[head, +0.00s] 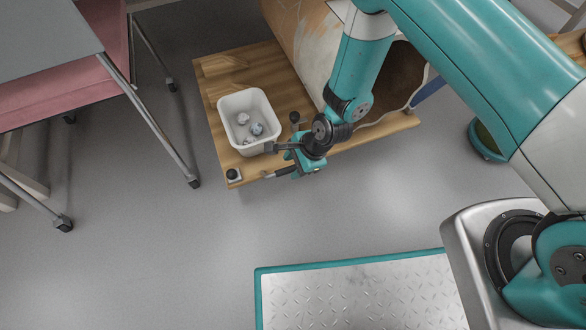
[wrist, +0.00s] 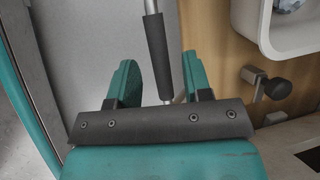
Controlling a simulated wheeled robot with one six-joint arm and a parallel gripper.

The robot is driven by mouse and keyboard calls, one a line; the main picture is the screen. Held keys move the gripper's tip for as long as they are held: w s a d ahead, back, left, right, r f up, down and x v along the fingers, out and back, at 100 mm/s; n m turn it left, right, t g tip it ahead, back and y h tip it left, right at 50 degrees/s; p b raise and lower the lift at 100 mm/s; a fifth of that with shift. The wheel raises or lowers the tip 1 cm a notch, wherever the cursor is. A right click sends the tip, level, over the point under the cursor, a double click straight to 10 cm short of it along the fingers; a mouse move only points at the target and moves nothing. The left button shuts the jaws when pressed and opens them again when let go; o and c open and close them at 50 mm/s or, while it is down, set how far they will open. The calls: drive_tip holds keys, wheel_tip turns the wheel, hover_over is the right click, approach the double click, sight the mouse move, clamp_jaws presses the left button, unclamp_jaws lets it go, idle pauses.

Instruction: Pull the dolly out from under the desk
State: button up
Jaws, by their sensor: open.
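My gripper (head: 297,165) is at that edge, open, by the right end of the grip. In the wrist view the black grip (wrist: 159,55), with bright metal rod at both ends, runs between the two teal fingers (wrist: 160,85). Clear gaps show on either side of it. I cannot tell how deep it sits between them.
A black knob (head: 294,117) is close to my gripper. A round teal-rimmed container (head: 484,146) is right. Floor in front is clear.

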drive_tip(key=shift+a+f, duration=0.25)
drive_tip(key=shift+f, duration=0.25)
